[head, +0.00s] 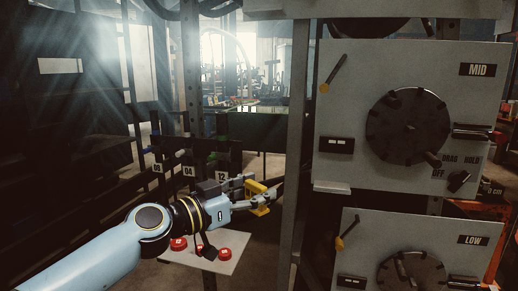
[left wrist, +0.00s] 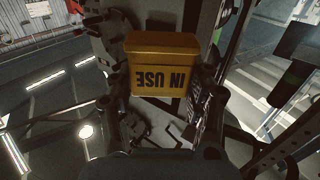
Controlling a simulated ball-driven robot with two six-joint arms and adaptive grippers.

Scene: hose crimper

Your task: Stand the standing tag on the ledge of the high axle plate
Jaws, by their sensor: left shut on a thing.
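The standing tag (head: 260,196) is a small yellow piece in the head view. In the left wrist view the yellow tag (left wrist: 163,62) reads "IN USE" upside down. My left gripper (head: 257,194) is shut on it, holding it in the air left of the rack post, lower than the ledge (head: 332,187) at the bottom left of the MID plate (head: 350,100). No plate marked high can be read. A pale grey band (head: 400,9) crosses the top edge; I cannot tell if it belongs to the high plate. My right gripper is not in view.
The LOW plate (head: 365,225) is below the MID plate; both carry black dials and levers. A grey upright post (head: 296,130) stands between the tag and the plates. A pale panel with red buttons (head: 223,252) lies below my left gripper. Numbered hangers (head: 190,170) are behind it.

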